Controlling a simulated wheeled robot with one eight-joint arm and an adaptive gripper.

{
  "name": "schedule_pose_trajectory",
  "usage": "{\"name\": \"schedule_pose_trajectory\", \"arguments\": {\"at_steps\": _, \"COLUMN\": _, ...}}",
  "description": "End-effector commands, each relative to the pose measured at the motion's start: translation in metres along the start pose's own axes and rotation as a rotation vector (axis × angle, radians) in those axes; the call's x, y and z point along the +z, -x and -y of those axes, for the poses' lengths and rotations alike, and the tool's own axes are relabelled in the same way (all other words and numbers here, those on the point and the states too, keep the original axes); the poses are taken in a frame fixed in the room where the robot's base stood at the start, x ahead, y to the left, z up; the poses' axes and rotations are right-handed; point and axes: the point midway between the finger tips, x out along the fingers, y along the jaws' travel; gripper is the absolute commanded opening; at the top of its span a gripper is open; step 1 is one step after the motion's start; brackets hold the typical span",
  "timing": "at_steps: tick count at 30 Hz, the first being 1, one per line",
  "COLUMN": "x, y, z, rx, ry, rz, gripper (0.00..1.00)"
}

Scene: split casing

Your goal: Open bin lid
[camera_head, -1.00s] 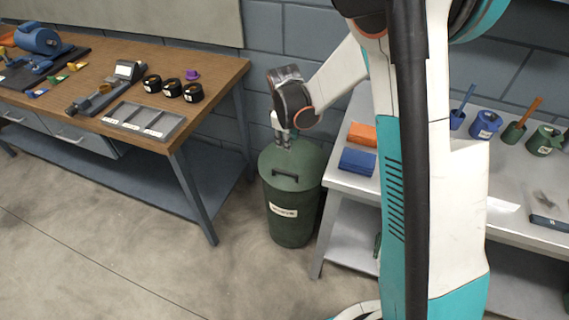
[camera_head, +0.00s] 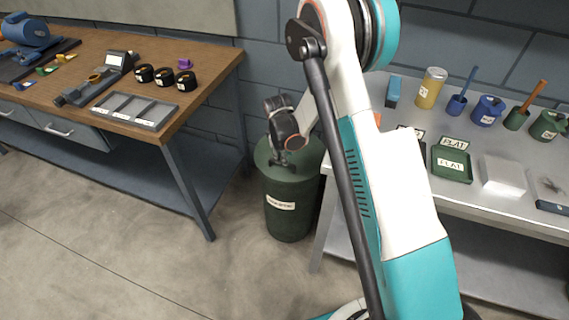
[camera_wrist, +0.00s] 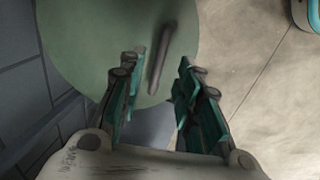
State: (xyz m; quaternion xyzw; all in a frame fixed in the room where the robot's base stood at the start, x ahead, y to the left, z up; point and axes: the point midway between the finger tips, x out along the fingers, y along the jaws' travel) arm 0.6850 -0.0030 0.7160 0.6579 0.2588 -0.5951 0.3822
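The green bin (camera_head: 290,218) stands on the floor between the two tables, with a white label on its front. Its round green lid (camera_head: 311,163) lies on top, apparently closed. The dark bar handle (camera_wrist: 160,62) shows on the lid in the wrist view; in the head view my gripper largely hides it. My gripper (camera_head: 279,161) points down at the lid. In the wrist view my gripper (camera_wrist: 161,60) is open, with one finger on each side of the handle in the picture. I cannot tell whether the fingertips touch the handle or stay above it.
A wooden workbench (camera_head: 215,62) stands left of the bin, carrying a grey divided tray (camera_head: 134,110) and several black cups. A grey table (camera_head: 480,195) stands close on the right with coloured cups and a green tray (camera_head: 452,164). A block wall is behind; the front floor is open.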

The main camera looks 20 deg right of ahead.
Motion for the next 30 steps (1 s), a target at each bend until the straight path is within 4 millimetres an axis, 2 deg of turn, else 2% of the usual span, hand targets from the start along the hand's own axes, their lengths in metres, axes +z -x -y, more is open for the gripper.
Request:
{"name": "schedule_pose_trajectory", "arguments": {"at_steps": 1, "x": 0.0, "y": -0.012, "z": 0.0, "rx": 0.0, "ry": -0.001, "rz": 0.0, "gripper": 0.31}}
{"name": "schedule_pose_trajectory", "arguments": {"at_steps": 7, "x": 0.0, "y": -0.034, "z": 0.0, "rx": 0.0, "ry": -0.001, "rz": 0.0, "gripper": 0.31}}
{"name": "schedule_pose_trajectory", "arguments": {"at_steps": 19, "x": 0.0, "y": -0.04, "z": 0.0, "rx": 0.0, "ry": -0.001, "rz": 0.0, "gripper": 0.31}}
{"name": "schedule_pose_trajectory", "arguments": {"at_steps": 20, "x": 0.0, "y": -0.04, "z": 0.0, "rx": 0.0, "ry": -0.001, "rz": 0.0, "gripper": 0.29}}
{"name": "schedule_pose_trajectory", "arguments": {"at_steps": 24, "x": 0.0, "y": -0.04, "z": 0.0, "rx": 0.0, "ry": -0.001, "rz": 0.0, "gripper": 0.0}}
{"name": "schedule_pose_trajectory", "arguments": {"at_steps": 30, "x": 0.0, "y": -0.04, "z": 0.0, "rx": 0.0, "ry": -0.001, "rz": 0.0, "gripper": 0.0}}
